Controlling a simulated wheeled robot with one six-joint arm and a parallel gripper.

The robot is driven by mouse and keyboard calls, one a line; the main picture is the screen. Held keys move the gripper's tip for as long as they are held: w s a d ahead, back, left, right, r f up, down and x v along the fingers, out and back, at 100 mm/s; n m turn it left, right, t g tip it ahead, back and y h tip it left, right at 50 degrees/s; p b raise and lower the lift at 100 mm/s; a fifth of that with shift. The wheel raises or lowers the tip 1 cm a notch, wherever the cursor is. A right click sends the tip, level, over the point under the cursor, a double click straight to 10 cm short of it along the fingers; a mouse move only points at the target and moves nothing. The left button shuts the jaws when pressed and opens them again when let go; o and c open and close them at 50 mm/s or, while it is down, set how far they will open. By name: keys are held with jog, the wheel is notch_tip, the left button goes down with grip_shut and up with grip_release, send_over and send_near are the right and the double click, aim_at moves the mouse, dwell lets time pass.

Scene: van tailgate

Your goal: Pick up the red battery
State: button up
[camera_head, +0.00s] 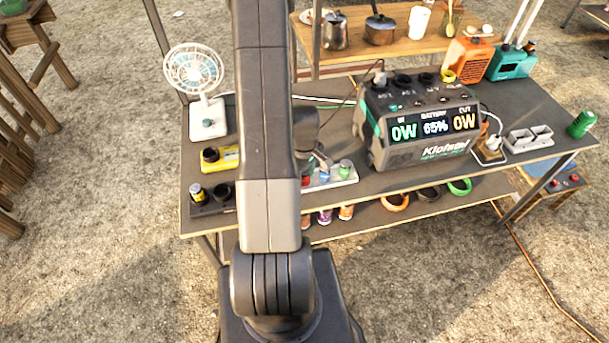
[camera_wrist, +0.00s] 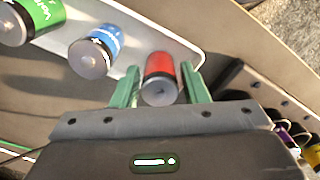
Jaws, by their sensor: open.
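The red battery (camera_wrist: 159,66) stands at one end of a white tray (camera_wrist: 190,52) in the wrist view. In the head view only a sliver of the red battery (camera_head: 305,181) shows beside my arm. My gripper (camera_wrist: 159,72) is open, with one green finger on each side of the red battery. Whether the fingers touch it, I cannot tell. A blue battery (camera_wrist: 101,44) and a green battery (camera_wrist: 42,14) stand in the same tray. In the head view my arm hides most of the gripper.
A power station (camera_head: 420,120) stands right of the tray on the dark table (camera_head: 540,90). Several cans and rings sit on a lower shelf.

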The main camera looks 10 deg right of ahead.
jog(key=c, duration=0.8)
jog(key=shift+r, duration=0.1)
jog(key=shift+r+b, duration=0.5)
jog(key=shift+r, duration=4.45)
jog(key=shift+a, duration=0.1)
jog(key=a, duration=0.8)
jog(key=a+b, duration=0.1)
jog(key=a, duration=0.7)
jog(key=s+a, duration=0.1)
jog(key=a, duration=0.7)
jog(key=shift+a+b, duration=0.15)
jog(key=shift+b, duration=0.15)
